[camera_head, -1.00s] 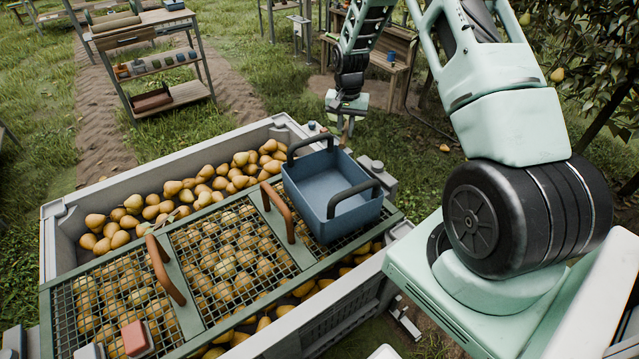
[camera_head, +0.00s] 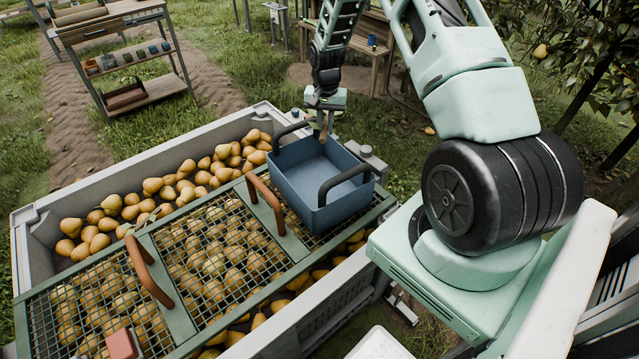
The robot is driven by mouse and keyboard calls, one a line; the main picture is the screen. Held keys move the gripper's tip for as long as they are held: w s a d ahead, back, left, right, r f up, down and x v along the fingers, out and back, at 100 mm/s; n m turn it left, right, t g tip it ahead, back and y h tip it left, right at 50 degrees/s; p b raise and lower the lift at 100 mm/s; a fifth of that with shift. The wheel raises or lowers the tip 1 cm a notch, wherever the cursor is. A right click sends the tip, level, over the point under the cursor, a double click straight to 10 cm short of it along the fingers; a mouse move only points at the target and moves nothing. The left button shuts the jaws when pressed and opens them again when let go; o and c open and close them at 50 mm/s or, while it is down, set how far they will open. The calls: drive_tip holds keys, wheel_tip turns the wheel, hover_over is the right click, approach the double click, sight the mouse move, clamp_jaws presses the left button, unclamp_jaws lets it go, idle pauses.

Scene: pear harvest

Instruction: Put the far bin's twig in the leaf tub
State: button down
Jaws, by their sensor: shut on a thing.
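The blue tub (camera_head: 318,212), with two dark handles, stands on the right end of the green mesh rack over the pear bin (camera_head: 190,146). I take it as the leaf tub. It looks empty in the part I see. My gripper (camera_head: 322,130) points down at the tub's far edge, its tips overlapping the tub's opening in the picture. It is shut on a small, thin brown thing, which fits the twig, though detail is too small to be sure. How high the tips are above the tub is hard to tell.
The mesh rack (camera_head: 165,240) with brown handles covers the near part of the bin. A red block (camera_head: 122,344) sits at its near left. A shelf stand (camera_head: 130,65) and a wooden bench (camera_head: 375,55) stand behind on grass. Tree foliage is at right.

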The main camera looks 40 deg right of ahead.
drive_tip(key=c, duration=1.3)
unclamp_jaws()
wheel_tip(320, 180, up, 18)
drive_tip(key=b, duration=0.3)
drive_tip(key=shift+f, duration=0.25)
